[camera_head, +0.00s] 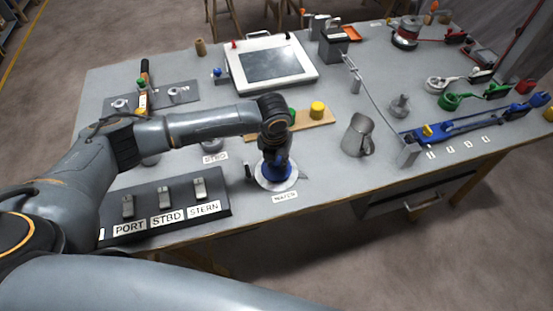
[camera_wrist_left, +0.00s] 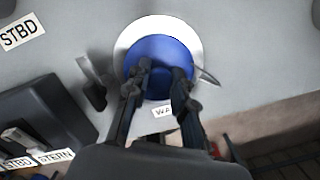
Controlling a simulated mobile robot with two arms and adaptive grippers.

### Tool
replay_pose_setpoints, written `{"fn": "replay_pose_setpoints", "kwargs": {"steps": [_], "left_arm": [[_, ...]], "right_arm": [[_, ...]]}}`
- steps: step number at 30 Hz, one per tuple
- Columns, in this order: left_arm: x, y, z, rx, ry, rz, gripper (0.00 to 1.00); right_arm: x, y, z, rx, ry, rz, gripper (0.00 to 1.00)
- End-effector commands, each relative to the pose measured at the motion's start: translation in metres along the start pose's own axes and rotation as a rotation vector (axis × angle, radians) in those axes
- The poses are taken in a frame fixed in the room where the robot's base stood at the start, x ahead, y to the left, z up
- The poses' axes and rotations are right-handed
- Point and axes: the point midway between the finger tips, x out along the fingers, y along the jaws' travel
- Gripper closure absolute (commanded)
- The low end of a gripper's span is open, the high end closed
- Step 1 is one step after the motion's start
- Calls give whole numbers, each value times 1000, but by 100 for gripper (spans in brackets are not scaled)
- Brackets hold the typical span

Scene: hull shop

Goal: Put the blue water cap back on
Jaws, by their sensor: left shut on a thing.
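The blue water cap (camera_wrist_left: 160,52) is between the fingers of my left gripper (camera_wrist_left: 160,75), which is shut on it. In the wrist view the cap lies over a white round flange (camera_wrist_left: 126,38), roughly centred on it. I cannot tell whether the cap is seated or just above the flange. In the head view the left gripper (camera_head: 274,180) points straight down at the white flange (camera_head: 262,182), beside the WATER label (camera_head: 285,196). The gripper and arm hide much of the cap there. My right gripper is not in view.
A black block with PORT, STBD and STERN switches (camera_head: 165,205) stands left of the flange. A grey metal jug (camera_head: 357,135) stands to the right. A wooden strip with a yellow cap (camera_head: 317,110) lies behind. The table's front edge is close to the flange.

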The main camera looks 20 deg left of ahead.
Motion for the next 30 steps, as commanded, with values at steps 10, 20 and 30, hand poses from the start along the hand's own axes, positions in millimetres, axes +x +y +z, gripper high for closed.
{"fn": "replay_pose_setpoints", "kwargs": {"steps": [10,20,30], "left_arm": [[0,0,0,0,0,-1,100],[-1,0,0,0,0,0,100],[0,-1,0,0,0,-1,100]], "right_arm": [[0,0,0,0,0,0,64],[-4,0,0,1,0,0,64],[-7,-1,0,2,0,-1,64]]}}
